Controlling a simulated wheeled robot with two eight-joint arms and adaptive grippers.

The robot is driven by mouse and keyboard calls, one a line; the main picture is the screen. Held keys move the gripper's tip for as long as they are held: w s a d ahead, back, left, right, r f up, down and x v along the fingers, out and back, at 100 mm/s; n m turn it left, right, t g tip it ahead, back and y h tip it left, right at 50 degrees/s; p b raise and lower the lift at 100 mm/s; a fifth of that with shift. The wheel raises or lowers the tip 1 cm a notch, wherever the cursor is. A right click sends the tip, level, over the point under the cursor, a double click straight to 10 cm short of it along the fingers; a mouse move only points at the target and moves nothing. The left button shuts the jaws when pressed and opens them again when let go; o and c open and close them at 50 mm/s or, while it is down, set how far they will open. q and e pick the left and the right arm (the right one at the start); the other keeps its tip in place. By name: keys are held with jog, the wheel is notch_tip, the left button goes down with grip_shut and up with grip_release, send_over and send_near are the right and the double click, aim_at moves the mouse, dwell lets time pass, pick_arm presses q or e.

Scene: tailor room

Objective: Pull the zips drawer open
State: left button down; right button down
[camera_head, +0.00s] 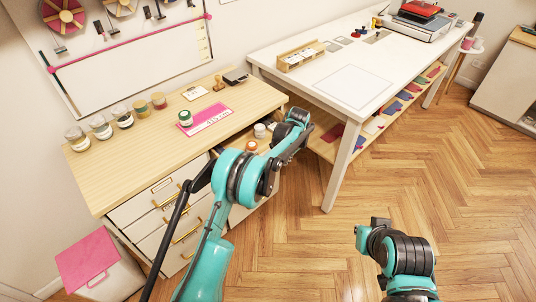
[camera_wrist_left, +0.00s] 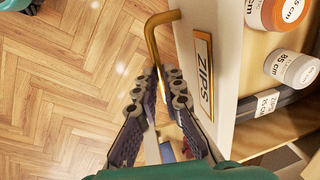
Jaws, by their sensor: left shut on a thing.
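The zips drawer (camera_wrist_left: 222,60) is pulled out at the right of the left wrist view, with a label reading "ZIPS" (camera_wrist_left: 204,75) on its pale front. Its bent brass handle (camera_wrist_left: 153,38) stands off the front beside the label. My left gripper (camera_wrist_left: 165,80) is shut on the handle near its end. In the head view my left arm hides most of the drawer front and the handle. My right arm is at the lower right of the head view, over open floor; its gripper (camera_head: 380,224) is small and its fingers are unclear.
Inside the drawer are an orange-labelled jar (camera_wrist_left: 272,14) and a white jar (camera_wrist_left: 293,68). Other drawers with brass handles (camera_head: 186,232) sit at the cabinet's left. A white table (camera_head: 350,90) stands to the right. The wooden floor (camera_head: 450,170) in front is clear.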

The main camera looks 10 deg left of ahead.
pick_arm(q)
jog(key=s+d, duration=0.7)
jog(key=d, duration=0.2)
jog(key=shift+d, duration=0.15)
jog(key=shift+s, duration=0.1)
jog(key=c, duration=1.6)
grip_release()
jog(key=r, duration=0.4)
jog(key=s+d+r, duration=0.1)
jog(key=r, duration=0.6)
jog(key=shift+s+d+r, duration=0.15)
jog(key=shift+d+r, duration=0.2)
